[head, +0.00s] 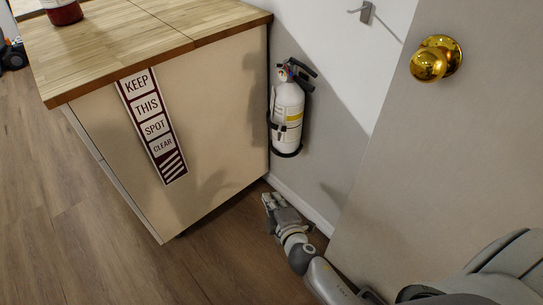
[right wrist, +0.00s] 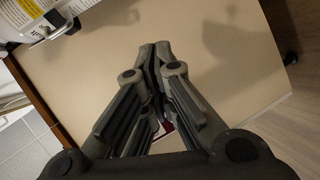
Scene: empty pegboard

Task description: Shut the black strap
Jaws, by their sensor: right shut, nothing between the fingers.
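The black strap (head: 281,127) runs around the middle of a white fire extinguisher (head: 288,103) on the wall beside the cabinet. A dark piece of it sticks out at the left; I cannot tell whether its clasp is open or shut. My right gripper (head: 268,199) is below the extinguisher, near the floor in the picture and apart from the strap. In the right wrist view the gripper (right wrist: 155,52) is shut and empty, in front of the cabinet's side. The extinguisher's labelled body (right wrist: 98,18) shows at the upper left there, with a metal and dark fitting beside it. My left gripper is out of view.
A cabinet (head: 215,150) with a wooden top (head: 150,38) and a "KEEP THIS SPOT CLEAR" sign (head: 152,125) stands left of the extinguisher. A grey door (head: 440,150) with a brass knob (head: 435,59) is at the right. A wall hook (head: 364,12) is above. The floor in front is clear.

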